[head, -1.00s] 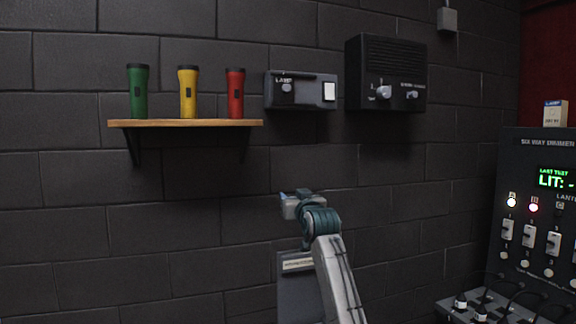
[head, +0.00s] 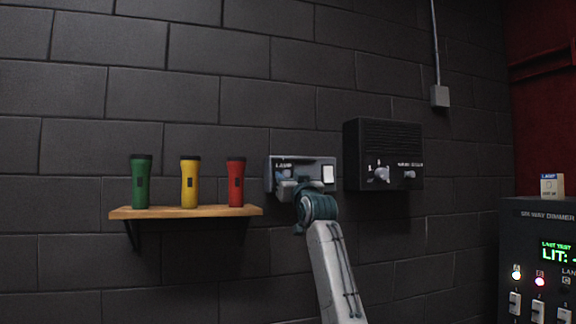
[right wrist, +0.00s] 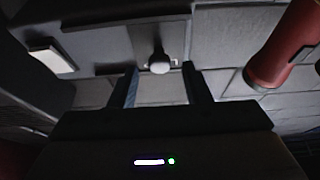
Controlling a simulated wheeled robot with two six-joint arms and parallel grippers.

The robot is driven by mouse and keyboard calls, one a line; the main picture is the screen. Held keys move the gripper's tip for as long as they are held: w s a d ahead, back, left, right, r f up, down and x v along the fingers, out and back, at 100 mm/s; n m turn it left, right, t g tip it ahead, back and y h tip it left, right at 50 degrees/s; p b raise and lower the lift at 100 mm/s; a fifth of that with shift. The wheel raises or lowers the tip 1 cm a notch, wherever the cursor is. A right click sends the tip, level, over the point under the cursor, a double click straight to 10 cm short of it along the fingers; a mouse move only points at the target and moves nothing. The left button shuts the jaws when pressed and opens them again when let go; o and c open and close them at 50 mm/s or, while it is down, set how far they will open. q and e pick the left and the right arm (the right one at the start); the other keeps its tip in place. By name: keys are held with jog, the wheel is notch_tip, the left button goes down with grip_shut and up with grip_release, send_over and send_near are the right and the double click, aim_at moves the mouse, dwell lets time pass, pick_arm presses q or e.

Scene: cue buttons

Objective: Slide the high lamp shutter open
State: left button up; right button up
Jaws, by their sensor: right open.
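The lamp unit (head: 312,165) is a grey wall box with a lettered label, a knob at its left and a white square (head: 328,173) at its right. My right gripper (head: 287,186) is at the lower left front of the box and hides part of it. In the right wrist view my right gripper (right wrist: 160,88) is open, and a round pale knob (right wrist: 159,66) on a dark stem shows between and just beyond its fingertips. Touching cannot be told. The white square (right wrist: 52,57) shows at the left there. My left gripper is not in view.
A black box with levers (head: 383,155) hangs right of the lamp unit. A dimmer panel (head: 540,235) stands far right.

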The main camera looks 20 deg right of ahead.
jog(key=shift+p+x, duration=0.4)
jog(key=shift+x, duration=0.45)
jog(key=shift+w, duration=0.25)
grip_shut()
jog(key=shift+d, duration=0.15)
